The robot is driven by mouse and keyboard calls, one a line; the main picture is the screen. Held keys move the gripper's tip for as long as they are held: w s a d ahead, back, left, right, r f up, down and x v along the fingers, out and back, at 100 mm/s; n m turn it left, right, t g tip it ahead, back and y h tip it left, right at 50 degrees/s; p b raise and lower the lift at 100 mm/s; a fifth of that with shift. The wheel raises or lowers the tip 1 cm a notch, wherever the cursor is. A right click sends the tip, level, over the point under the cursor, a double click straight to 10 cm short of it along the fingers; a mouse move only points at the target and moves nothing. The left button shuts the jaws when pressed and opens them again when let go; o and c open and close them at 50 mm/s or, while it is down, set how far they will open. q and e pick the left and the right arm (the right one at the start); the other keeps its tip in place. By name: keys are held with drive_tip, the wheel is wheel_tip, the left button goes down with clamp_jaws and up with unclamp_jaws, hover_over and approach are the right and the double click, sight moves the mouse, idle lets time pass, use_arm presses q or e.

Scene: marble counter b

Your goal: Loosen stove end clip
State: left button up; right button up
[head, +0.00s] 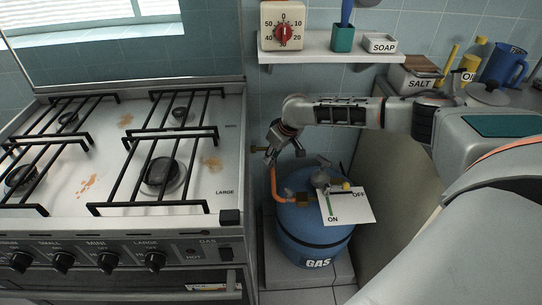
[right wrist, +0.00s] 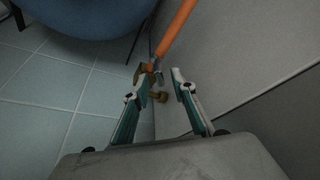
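The orange gas hose (head: 274,184) rises from the blue gas bottle (head: 318,235) toward the stove's right side. In the right wrist view, the hose (right wrist: 176,29) ends at small metal and brass parts. A brass piece (right wrist: 158,96) there seems to belong to the stove-end connection; which part is the clip is hard to tell. My right gripper (head: 271,153) is beside the stove's side, near the hose's upper end. In the right wrist view, its two fingers (right wrist: 161,72) stand apart, with the hose end and brass piece showing between them. My left gripper is out of view.
The stove (head: 230,190) stands left of the bottle. A white ON/OFF card (head: 350,208) sits by the bottle's valve. A shelf (head: 330,56) with a timer (head: 283,26) is above. A counter with a salt box (head: 413,79) is at right.

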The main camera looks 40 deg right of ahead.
clamp_jaws()
idle(0.3)
